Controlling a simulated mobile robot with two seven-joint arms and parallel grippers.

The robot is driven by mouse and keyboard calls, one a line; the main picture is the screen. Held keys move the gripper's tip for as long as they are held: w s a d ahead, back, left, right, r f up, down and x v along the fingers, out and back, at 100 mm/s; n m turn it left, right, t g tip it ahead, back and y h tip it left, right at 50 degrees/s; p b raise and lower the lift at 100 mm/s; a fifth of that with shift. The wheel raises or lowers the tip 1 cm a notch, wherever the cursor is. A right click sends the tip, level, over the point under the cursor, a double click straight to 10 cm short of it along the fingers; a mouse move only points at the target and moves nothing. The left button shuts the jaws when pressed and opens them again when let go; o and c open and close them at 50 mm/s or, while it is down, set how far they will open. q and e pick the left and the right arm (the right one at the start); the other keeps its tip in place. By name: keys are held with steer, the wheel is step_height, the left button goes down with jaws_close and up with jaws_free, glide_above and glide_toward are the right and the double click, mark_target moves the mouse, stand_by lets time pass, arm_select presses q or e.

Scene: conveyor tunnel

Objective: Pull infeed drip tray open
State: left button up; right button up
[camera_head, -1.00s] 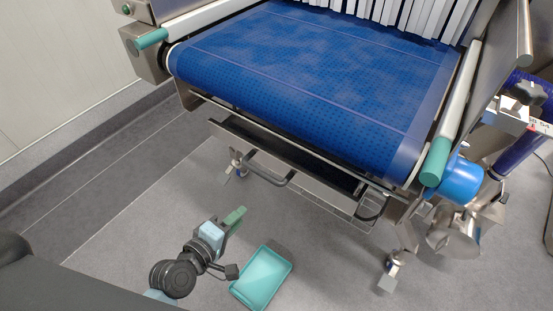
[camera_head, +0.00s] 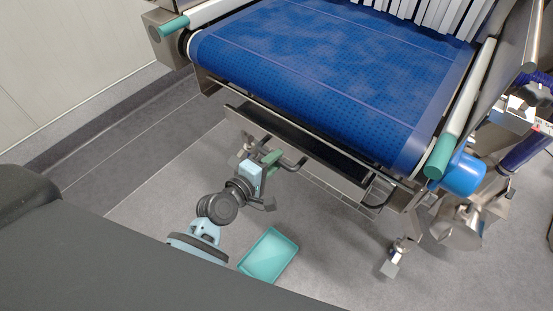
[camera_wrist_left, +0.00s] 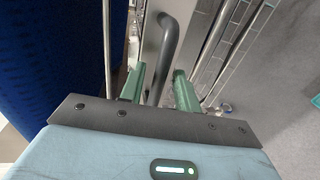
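The infeed drip tray (camera_head: 318,150) is a long dark metal tray slung under the near end of the blue conveyor. A bent bar handle (camera_head: 293,165) sticks out from its front; the bar also shows in the left wrist view (camera_wrist_left: 170,42). My left gripper (camera_head: 271,159) is at this handle and hides part of it. In the left wrist view its two green fingers (camera_wrist_left: 159,84) stand apart with the grey bar between them, a gap showing beside the bar. I cannot tell whether either finger touches it. My right gripper is not in view.
The blue conveyor belt (camera_head: 330,75) lies above the tray. A teal bin (camera_head: 268,255) sits on the floor below my left arm. A metal machine foot (camera_head: 392,262) and a blue motor (camera_head: 463,175) are at the right. The grey floor in front is mostly clear.

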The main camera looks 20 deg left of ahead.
arm_select(q)
steer(key=shift+w+d+f, duration=0.15)
steer(key=shift+w+d, duration=0.05)
steer(key=shift+w, duration=0.4)
jaws_close()
